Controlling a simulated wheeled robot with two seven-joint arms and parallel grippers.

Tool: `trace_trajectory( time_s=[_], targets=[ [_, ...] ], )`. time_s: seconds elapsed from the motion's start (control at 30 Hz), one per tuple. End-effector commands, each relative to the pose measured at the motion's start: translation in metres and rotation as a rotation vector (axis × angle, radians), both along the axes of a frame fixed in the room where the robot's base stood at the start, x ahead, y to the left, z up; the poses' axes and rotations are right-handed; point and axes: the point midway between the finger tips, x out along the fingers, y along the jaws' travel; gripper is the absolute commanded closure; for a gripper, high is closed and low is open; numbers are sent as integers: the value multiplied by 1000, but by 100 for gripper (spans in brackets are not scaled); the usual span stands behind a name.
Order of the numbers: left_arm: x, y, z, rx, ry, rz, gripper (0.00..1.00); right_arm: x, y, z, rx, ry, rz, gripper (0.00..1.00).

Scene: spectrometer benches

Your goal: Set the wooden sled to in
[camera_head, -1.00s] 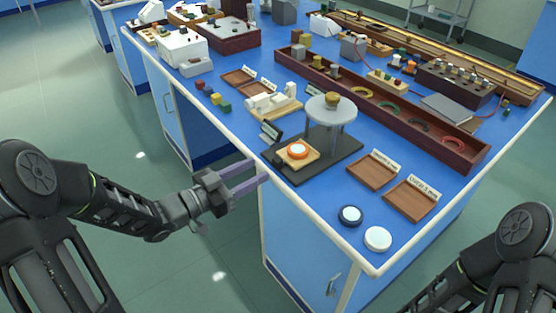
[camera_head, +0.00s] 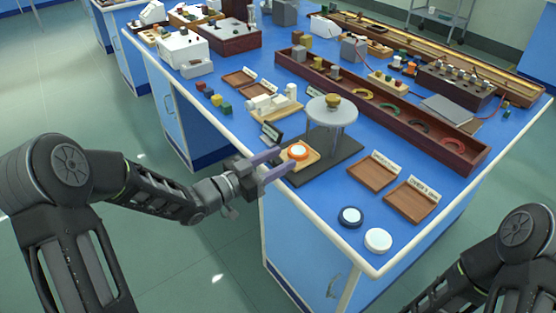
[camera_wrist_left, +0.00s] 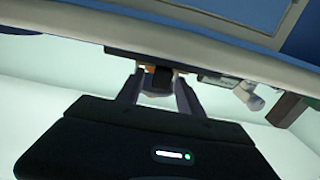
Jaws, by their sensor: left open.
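The wooden sled (camera_head: 312,160) is a small light-wood block with an orange-ringed white disc (camera_head: 298,152) on top. It sits at the front left of a dark base plate (camera_head: 345,160), beside a round grey platform (camera_head: 332,108) on posts with a brass knob. My left gripper (camera_head: 285,160) is open, its two purple-grey fingers reaching over the bench edge to the sled's near-left side. I cannot tell whether they touch it. In the left wrist view the fingers (camera_wrist_left: 157,92) are apart, with a dark part and a bit of orange between them. My right gripper is out of view.
Two brown labelled trays (camera_head: 372,172) lie right of the base plate, with two round discs (camera_head: 350,215) near the bench corner. A long dark-red trough (camera_head: 400,115) crosses behind.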

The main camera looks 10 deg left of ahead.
Motion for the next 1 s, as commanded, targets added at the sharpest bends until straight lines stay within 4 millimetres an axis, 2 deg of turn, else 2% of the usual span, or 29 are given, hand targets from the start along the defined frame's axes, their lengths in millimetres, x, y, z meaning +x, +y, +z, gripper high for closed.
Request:
trace_trajectory(
  time_s=[0.07, 0.57, 1.0],
  targets=[
    [0, 0, 0, 0, 0, 0, 58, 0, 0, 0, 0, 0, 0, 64],
    [0, 0, 0, 0, 0, 0, 99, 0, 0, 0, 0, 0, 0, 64],
    [0, 1, 0, 0, 0, 1, 100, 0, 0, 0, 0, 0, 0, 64]
  ],
)
